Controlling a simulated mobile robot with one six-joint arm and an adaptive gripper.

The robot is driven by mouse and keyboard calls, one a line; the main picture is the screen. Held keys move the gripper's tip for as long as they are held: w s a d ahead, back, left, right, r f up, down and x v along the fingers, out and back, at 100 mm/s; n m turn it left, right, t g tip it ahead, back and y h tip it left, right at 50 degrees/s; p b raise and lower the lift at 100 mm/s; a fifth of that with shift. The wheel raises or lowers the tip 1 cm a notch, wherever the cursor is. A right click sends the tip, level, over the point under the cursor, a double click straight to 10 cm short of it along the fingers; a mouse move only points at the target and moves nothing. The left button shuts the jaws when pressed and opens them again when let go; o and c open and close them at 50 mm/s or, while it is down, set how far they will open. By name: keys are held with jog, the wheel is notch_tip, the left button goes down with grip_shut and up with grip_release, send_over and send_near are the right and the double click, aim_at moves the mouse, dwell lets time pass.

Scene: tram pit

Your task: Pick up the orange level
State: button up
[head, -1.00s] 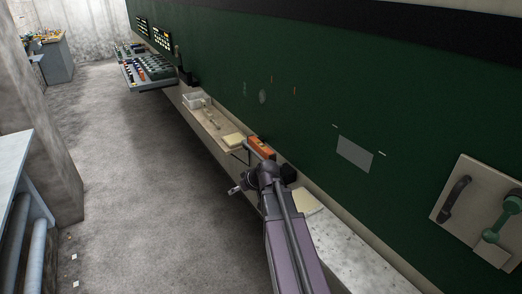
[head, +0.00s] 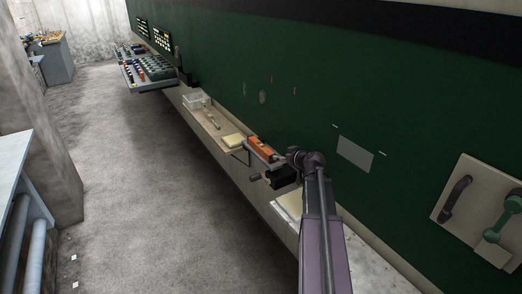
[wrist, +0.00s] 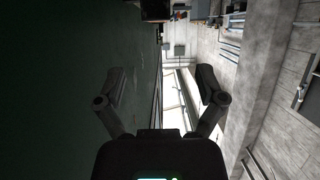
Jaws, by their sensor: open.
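The orange level (head: 262,146) lies along the wall shelf in the head view, close against the green panel. It is a long orange bar with nothing of mine visibly touching it. My arm reaches up from the bottom, and its wrist joint is just right of the level's near end. I cannot identify the level in the wrist view.
The green panel (head: 300,110) rises close behind. The floor (head: 140,200) left of the shelf is clear.

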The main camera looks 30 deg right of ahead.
jog(key=b, duration=0.3)
send_near(267, 150)
jog(key=x, duration=0.4)
jog(key=shift+w+a+f, duration=0.15)
jog(key=shift+f, duration=0.05)
jog(key=shift+w+f, duration=0.1)
jog(key=shift+w, duration=0.35)
jog(key=shift+b+x, duration=1)
jog(key=shift+x, duration=1.6)
jog(key=shift+c, duration=0.2)
grip_shut()
